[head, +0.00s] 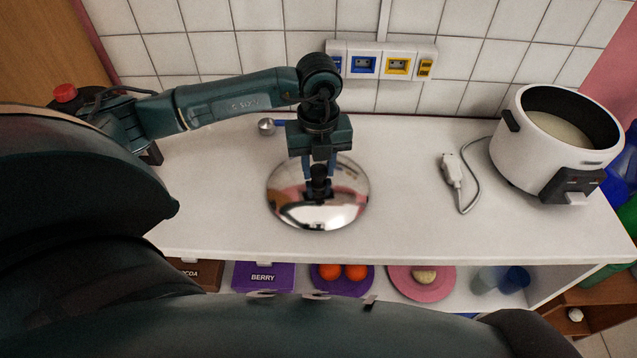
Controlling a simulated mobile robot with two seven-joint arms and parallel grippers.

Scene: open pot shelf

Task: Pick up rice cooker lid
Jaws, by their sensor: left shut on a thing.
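The rice cooker lid (340,215), a shiny round metal dome with a dark knob, is on or just above the white counter at the middle of the head view. My left gripper (319,180) points down over its centre and is shut on the knob. I cannot tell whether the lid touches the counter. The white rice cooker (510,165) stands without a lid at the right end of the counter, with pale contents inside. My right gripper does not show.
A white plug and cord (452,170) lie left of the cooker. A small metal scoop (266,126) lies behind the lid. Wall sockets (380,62) are at the back. The lower shelf holds boxes, a purple plate with oranges and a pink plate (443,289). Counter between lid and plug is clear.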

